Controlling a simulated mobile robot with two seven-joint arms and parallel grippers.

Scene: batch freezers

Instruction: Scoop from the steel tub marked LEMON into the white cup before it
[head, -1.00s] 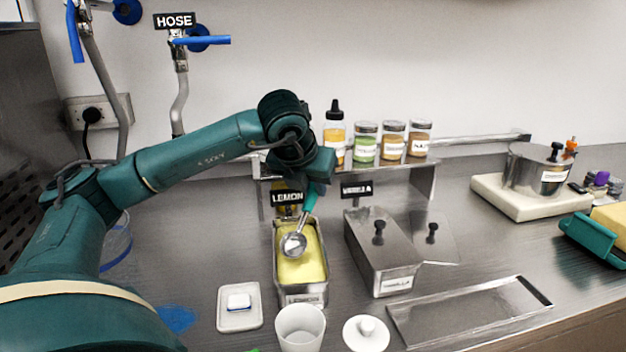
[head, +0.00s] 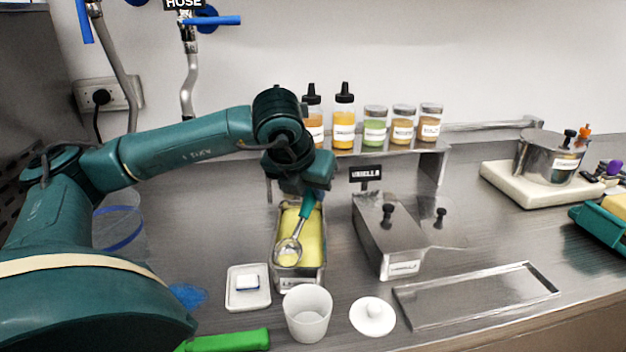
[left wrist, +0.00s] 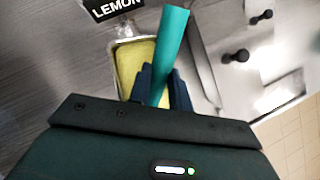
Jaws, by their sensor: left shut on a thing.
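The steel tub marked LEMON (head: 318,276) stands open on the counter, full of pale yellow ice cream (head: 309,247). My left gripper (head: 311,194) is above the tub's back part, shut on the teal handle of a scoop (head: 288,248). The scoop's steel head is low at the front left of the tub, with some yellow in its bowl; whether it touches the surface is unclear. The left wrist view shows the teal handle (left wrist: 172,45) between the fingers (left wrist: 160,92). The white cup (head: 307,317) stands upright before the tub. My right gripper is not in view.
A white dish (head: 262,299) with a small white block lies left of the cup. A white lid (head: 372,316) and an empty steel tray (head: 480,296) lie to the right. The VANILLA tub (head: 372,240) stands beside LEMON. Bottles and jars line the shelf (head: 440,150) behind.

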